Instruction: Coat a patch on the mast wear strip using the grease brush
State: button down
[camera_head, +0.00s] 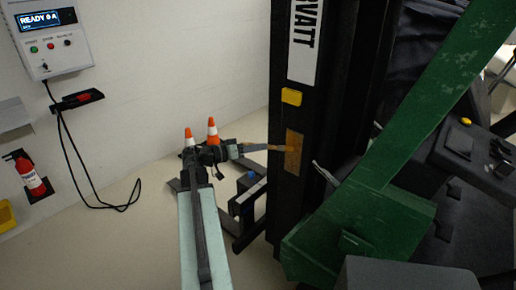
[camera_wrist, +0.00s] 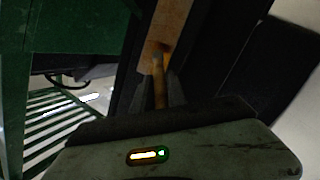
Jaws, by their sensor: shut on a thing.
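The mast wear strip (camera_head: 294,153) is a brown-orange upright strip on the face of the black mast (camera_head: 289,205). In the wrist view the strip (camera_wrist: 168,22) runs up from the centre. My gripper (camera_head: 236,150) is left of the mast, shut on the grease brush (camera_head: 262,147), which points right at the strip. In the wrist view the brush (camera_wrist: 158,82) stands between my gripper's fingers (camera_wrist: 158,92), with its dark tip over the lower part of the strip. The tip appears to meet the strip, but contact is hard to confirm. Whether any grease is on the strip cannot be told.
A yellow block (camera_head: 291,96) sits on the mast above the strip. A green beam (camera_head: 420,100) slants down at the right. Two orange cones (camera_head: 211,131) stand behind my arm. A control box (camera_head: 48,40) and fire extinguisher (camera_head: 29,175) are on the left wall.

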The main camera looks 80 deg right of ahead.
jog(key=shift+f+b, duration=1.1)
jog(key=shift+f, duration=0.25)
jog(key=shift+f+b, duration=1.6)
jog(key=shift+f+b, duration=1.55)
jog(key=shift+f, duration=0.1)
notch_tip(320, 180, down, 3)
jog(key=b, duration=0.3)
